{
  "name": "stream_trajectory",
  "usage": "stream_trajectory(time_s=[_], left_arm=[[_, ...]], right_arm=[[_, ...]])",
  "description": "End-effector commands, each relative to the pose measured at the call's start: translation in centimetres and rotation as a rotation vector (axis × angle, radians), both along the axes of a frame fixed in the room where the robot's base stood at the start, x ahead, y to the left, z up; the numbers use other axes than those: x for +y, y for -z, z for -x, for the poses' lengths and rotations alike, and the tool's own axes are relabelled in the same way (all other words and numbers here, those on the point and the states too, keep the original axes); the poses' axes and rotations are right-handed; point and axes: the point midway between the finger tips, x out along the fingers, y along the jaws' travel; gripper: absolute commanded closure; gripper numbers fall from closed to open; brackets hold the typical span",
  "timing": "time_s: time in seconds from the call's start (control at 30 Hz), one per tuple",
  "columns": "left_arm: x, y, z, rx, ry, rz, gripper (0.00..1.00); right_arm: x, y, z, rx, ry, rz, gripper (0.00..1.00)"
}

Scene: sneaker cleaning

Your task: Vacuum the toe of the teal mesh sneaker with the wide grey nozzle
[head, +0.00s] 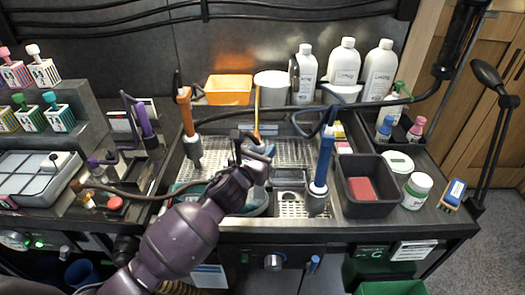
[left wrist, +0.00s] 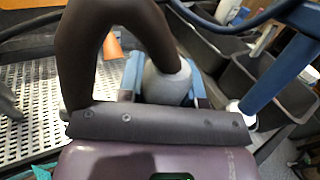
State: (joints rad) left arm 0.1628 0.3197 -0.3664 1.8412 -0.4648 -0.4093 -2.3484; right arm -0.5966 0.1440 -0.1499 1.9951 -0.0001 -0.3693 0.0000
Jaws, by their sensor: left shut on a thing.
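My left gripper (head: 257,158) is over the middle of the perforated work tray (head: 223,150), its arm coming in from the lower left. It is shut on a light grey nozzle (head: 259,178), which points down. In the left wrist view the grey nozzle (left wrist: 168,82) sits between blue finger pads, with a dark hose looping in front. Teal parts, likely the teal mesh sneaker (head: 188,187), show beside and below my forearm, which hides most of it. A teal edge also shows at the lower left of the wrist view (left wrist: 44,171). I cannot tell whether the nozzle touches it. My right gripper is out of view.
A blue-handled tool (head: 322,160) hangs right of my gripper and an orange-handled one (head: 186,115) hangs to the left. A black bin (head: 360,200) with a red block stands at right. White bottles (head: 343,65) and an orange tub (head: 229,89) line the back.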

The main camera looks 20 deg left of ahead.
Motion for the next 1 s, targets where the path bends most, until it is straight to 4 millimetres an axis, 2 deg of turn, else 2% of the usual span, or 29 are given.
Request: stream_trajectory(time_s=[0.37, 1.0], left_arm=[[0.3, -0.1, -0.8, -0.001, 0.001, -0.001, 1.0], [0.5, -0.1, -1.6, -0.001, 0.001, -0.001, 1.0]], right_arm=[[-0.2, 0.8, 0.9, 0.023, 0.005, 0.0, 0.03], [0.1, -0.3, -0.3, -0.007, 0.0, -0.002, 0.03]])
